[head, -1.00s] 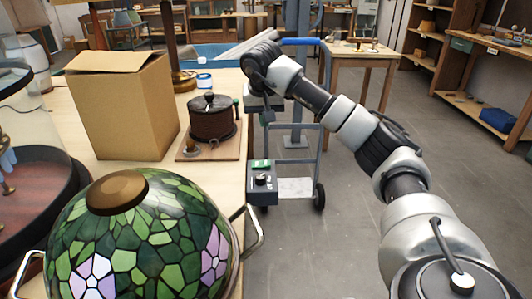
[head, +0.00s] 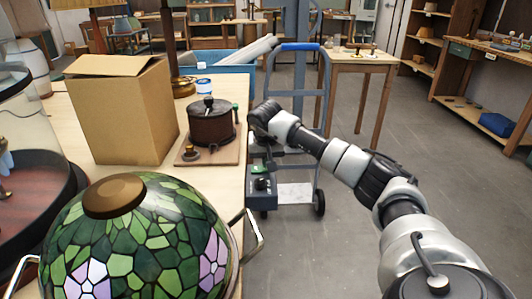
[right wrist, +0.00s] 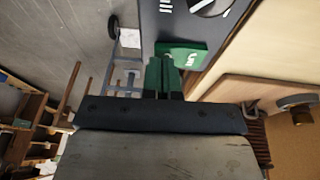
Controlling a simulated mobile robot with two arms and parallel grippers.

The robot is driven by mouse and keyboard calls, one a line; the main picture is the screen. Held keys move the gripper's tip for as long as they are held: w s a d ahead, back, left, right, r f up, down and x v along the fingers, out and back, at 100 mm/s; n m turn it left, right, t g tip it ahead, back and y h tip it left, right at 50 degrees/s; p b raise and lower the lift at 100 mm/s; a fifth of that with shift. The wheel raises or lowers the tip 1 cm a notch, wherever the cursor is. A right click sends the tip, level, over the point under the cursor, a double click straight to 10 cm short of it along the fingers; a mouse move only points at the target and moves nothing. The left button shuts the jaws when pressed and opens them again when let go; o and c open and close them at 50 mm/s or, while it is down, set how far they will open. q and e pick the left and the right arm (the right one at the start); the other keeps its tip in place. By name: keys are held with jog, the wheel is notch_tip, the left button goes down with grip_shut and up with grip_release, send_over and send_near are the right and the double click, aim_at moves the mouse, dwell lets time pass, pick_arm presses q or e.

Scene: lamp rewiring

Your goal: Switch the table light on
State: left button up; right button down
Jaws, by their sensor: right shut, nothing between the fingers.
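A grey control box (head: 262,197) with a dark dial and a green part is at the bench's right edge. In the right wrist view the same box (right wrist: 172,22) shows its dial (right wrist: 210,5) and a green marked switch piece (right wrist: 186,52). My right gripper (right wrist: 164,78) is shut and empty, its dark green fingers close to that switch piece; I cannot tell whether they touch. In the head view my right wrist is just above the box. A lamp with a brass base (head: 183,87) stands at the back of the bench. My left gripper is out of view.
A leaded-glass shade (head: 140,240) fills the near bench. Behind it are a cardboard box (head: 122,115) and a dark round device on a wooden board (head: 211,122). A hand truck (head: 318,150) stands beyond the control box. Open floor lies to the right.

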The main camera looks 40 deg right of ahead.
dwell(0.3)
jog(key=shift+f, duration=0.3)
jog(key=shift+t+y, duration=0.3)
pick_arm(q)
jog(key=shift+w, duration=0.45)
pick_arm(e)
jog(key=shift+s+d, duration=0.1)
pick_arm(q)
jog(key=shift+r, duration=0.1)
pick_arm(e)
jog(key=shift+w+a+r+p, duration=0.25)
jog(key=shift+w+a+p, duration=0.05)
jog(key=shift+a, duration=0.05)
jog(key=shift+w+a, duration=0.15)
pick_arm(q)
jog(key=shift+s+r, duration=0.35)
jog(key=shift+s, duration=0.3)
pick_arm(e)
jog(key=shift+a, duration=0.1)
